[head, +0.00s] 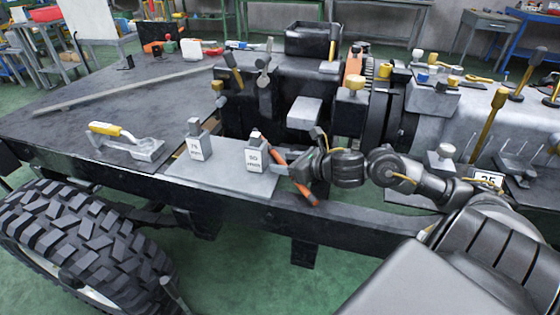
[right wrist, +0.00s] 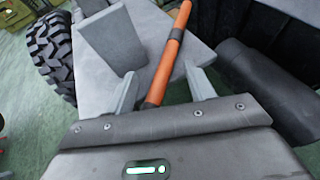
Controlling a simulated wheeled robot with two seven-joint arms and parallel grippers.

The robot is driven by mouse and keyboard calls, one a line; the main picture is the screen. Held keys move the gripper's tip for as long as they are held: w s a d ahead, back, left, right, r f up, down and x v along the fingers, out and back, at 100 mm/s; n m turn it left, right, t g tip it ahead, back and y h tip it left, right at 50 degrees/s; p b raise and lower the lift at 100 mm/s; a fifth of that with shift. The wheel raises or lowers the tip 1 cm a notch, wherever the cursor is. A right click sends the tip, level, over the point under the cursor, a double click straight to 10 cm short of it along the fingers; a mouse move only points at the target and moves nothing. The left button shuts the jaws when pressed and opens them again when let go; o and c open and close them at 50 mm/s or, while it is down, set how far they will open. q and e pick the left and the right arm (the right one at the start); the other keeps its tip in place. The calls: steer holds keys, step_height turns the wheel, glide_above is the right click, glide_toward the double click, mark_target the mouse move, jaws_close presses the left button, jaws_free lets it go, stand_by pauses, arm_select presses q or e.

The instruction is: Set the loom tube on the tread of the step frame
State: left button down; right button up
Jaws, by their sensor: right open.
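The loom tube, orange with a black band, shows in the right wrist view (right wrist: 165,65) between the two fingers of my right gripper (right wrist: 163,92). The fingers are apart, with gaps beside the tube. In the head view, the tube (head: 306,192) runs at a slant past the fingers of my right gripper (head: 290,172), by the right end of a flat light grey plate (head: 222,182). The gripper and wrist hide its middle. I cannot tell which part is the tread of the step frame. My left gripper is not in view.
Two grey blocks with white labels (head: 200,147) (head: 262,155) stand on the plate, the right one close to my gripper. A yellow-handled clamp (head: 125,143) lies to the left. Dark machinery (head: 300,110) stands behind. A large tyre (head: 75,245) is at front left.

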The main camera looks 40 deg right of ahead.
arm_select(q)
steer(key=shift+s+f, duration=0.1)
arm_select(e)
steer(key=shift+c, duration=0.7)
jaws_close()
